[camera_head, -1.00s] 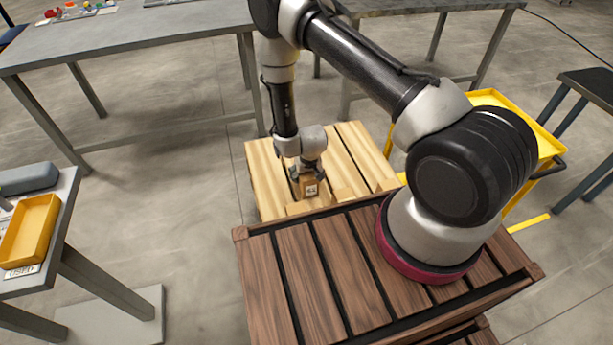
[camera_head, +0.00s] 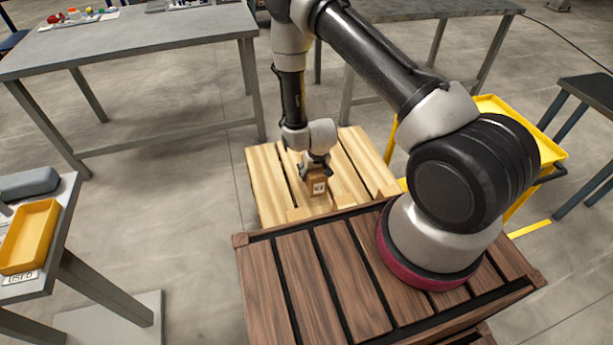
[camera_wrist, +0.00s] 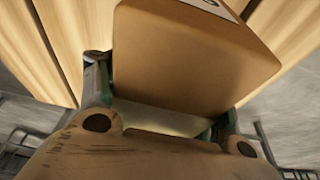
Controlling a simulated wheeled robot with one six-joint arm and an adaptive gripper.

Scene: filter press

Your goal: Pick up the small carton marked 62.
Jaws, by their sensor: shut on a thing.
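A small brown carton (camera_head: 317,183) with a white label on its front is in my gripper (camera_head: 317,168), over the pale wooden pallet. The label's print is too small to read with certainty. In the wrist view the carton (camera_wrist: 190,60) fills the upper middle, between the two fingers of my gripper (camera_wrist: 165,115). The fingers are shut on its sides. A corner of the label shows at the top edge. Whether the carton's bottom is clear of the pallet is hard to tell.
The pale pallet (camera_head: 268,185) has bare slats around the carton. A dark wooden crate (camera_head: 300,285) stands in front. Grey tables (camera_head: 150,40) stand behind, a yellow cart (camera_head: 545,150) at right, and a yellow tray (camera_head: 30,235) on a table at left.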

